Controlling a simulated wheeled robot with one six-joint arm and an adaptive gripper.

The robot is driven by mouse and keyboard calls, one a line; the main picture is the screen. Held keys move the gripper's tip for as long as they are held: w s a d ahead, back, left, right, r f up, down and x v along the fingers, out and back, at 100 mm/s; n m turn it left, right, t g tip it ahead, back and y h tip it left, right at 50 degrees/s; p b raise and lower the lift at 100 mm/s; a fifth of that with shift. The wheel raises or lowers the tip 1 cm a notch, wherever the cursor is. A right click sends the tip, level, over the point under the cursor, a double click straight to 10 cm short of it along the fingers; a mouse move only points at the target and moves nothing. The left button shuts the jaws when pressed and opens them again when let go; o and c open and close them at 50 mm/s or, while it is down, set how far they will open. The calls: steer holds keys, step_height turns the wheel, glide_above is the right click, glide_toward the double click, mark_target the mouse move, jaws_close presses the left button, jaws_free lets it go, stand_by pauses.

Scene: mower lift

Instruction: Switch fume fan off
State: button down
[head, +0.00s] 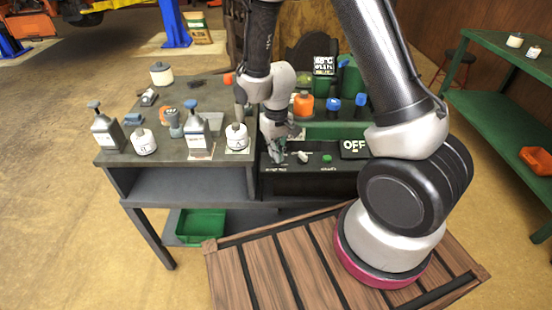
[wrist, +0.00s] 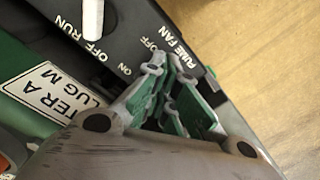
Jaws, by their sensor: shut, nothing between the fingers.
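The black control panel (head: 310,180) shows in the head view on the front of the bench, and also in the wrist view (wrist: 105,50). In the wrist view the "FUME FAN" label (wrist: 173,46) with "ON" and "OFF" marks sits right at my fingertips. My gripper (wrist: 165,78) is shut and empty, its green-padded fingers over that part of the panel. The fan switch itself is hidden behind the fingers, so its position and any contact cannot be told. In the head view my gripper (head: 277,154) is at the panel's left end.
A white lever (head: 303,157), marked "OFF RUN" in the wrist view (wrist: 92,16), stands beside the fan label. Bottles and jars crowd the grey table (head: 150,170) at left.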

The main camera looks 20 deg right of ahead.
steer(key=shift+f, duration=0.3)
steer(key=shift+r, duration=3.55)
steer(key=s+d+r+t, duration=0.1)
steer(key=s+d+r, duration=0.4)
steer(key=r, duration=0.3)
steer(key=s+d+r+m+t, duration=0.1)
steer(key=s+d+r+t, duration=0.1)
steer(key=s+d+r, duration=0.3)
steer(key=s+d+r+m+t, duration=0.1)
steer(key=s+d+r, duration=0.3)
steer(key=s+r, duration=0.5)
step_height(320, 180, up, 4)
steer(key=shift+d+f, duration=0.15)
steer(key=shift+d, duration=0.25)
